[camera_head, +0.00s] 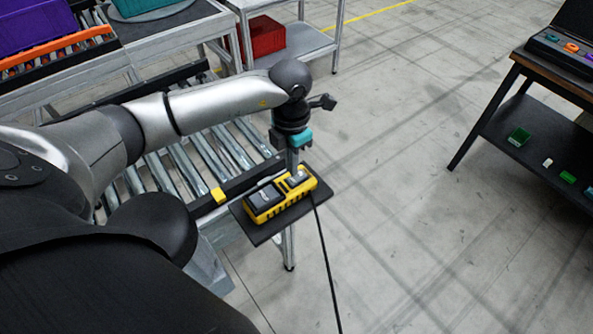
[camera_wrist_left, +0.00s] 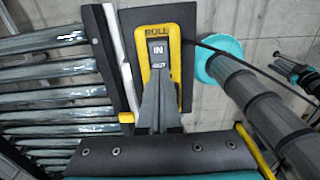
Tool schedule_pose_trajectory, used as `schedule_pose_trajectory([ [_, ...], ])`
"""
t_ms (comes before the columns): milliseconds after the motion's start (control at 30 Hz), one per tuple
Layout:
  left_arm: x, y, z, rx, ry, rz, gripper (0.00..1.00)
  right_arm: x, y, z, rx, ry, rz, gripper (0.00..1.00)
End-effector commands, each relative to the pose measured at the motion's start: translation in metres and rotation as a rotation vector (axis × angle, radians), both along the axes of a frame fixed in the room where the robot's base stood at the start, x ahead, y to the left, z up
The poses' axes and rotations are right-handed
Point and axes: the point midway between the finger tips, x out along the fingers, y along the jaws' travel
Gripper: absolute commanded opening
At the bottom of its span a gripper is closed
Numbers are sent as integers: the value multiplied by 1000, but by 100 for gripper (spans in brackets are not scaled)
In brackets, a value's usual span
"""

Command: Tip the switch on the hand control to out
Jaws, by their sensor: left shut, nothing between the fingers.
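The hand control (camera_head: 266,206) is a yellow and black box with a cable, lying on a dark plate (camera_head: 262,235) beside the roller conveyor. In the left wrist view its yellow frame (camera_wrist_left: 145,72) carries the word ROLL, and the switch (camera_wrist_left: 157,48) shows the label IN. My left gripper (camera_head: 293,172) points down at the switch end of the box. It is shut and empty. In the left wrist view its fingertips (camera_wrist_left: 157,82) overlap the area just below the IN label. I cannot tell whether they touch the switch. My right gripper is not in view.
The roller conveyor (camera_head: 215,150) runs under my left arm. A black cable (camera_head: 325,265) hangs from the hand control. A metal cart with a red bin (camera_head: 263,36) stands behind, and a workbench (camera_head: 515,115) stands at right. The floor between is clear.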

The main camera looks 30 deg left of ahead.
Motion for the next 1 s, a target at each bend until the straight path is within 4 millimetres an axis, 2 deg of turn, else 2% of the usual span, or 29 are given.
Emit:
schedule_pose_trajectory([
  [33,0,0,7,0,0,0,0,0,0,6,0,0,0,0],
  [500,0,0,43,1,-1,0,0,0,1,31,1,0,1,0],
  [1000,0,0,43,0,0,0,0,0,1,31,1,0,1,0],
])
